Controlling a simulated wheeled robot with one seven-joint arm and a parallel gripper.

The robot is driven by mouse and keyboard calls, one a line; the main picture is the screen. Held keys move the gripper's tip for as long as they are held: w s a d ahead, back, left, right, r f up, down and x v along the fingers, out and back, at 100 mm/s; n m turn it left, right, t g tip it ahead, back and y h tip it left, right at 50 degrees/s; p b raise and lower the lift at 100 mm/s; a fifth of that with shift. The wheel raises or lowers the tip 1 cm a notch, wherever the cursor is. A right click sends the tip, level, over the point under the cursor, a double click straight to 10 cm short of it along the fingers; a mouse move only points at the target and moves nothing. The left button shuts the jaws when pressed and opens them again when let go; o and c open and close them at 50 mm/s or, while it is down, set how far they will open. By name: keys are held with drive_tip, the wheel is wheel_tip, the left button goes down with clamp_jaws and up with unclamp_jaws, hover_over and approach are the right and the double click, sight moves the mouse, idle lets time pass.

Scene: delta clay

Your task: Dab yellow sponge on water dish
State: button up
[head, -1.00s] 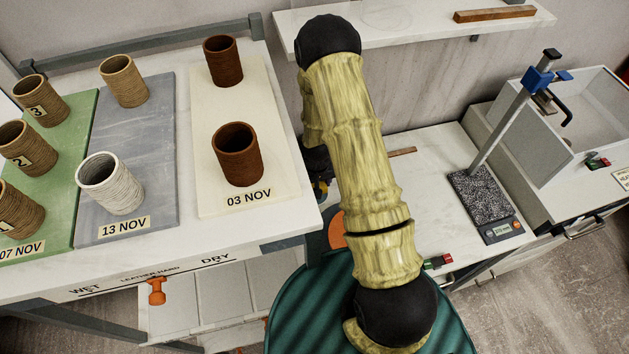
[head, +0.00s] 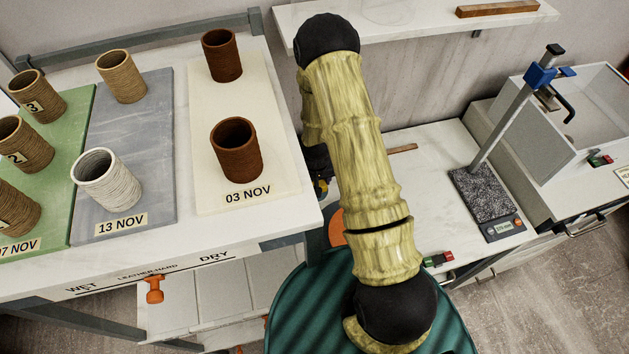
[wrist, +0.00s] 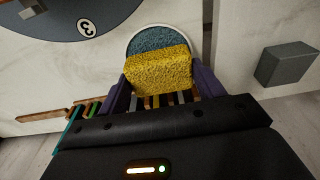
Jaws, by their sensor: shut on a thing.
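In the wrist view, a yellow sponge (wrist: 158,72) is held between the two purple fingers of my gripper (wrist: 160,85), which is shut on it. A round dish with a pale rim and a blue speckled inside, seemingly the water dish (wrist: 160,39), shows just beyond the sponge. The sponge overlaps the dish's near part in the picture and hides it; I cannot tell whether they touch. In the head view my arm hides the gripper, sponge and dish.
In the wrist view, a dark disc marked 3 (wrist: 62,12) lies upper left and a grey block (wrist: 287,66) at right. In the head view, clay cups stand on boards on the left table (head: 160,232); a scale (head: 484,194) stands at right.

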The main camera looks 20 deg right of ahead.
drive_tip(key=shift+s+f, duration=0.1)
drive_tip(key=shift+s, duration=0.05)
drive_tip(key=shift+d+f, duration=0.1)
drive_tip(key=shift+f, duration=0.1)
drive_tip(key=shift+f+b, duration=0.2)
drive_tip(key=shift+b, duration=0.3)
idle(1.5)
drive_tip(key=shift+r+p, duration=2.25)
drive_tip(key=shift+r, duration=1.3)
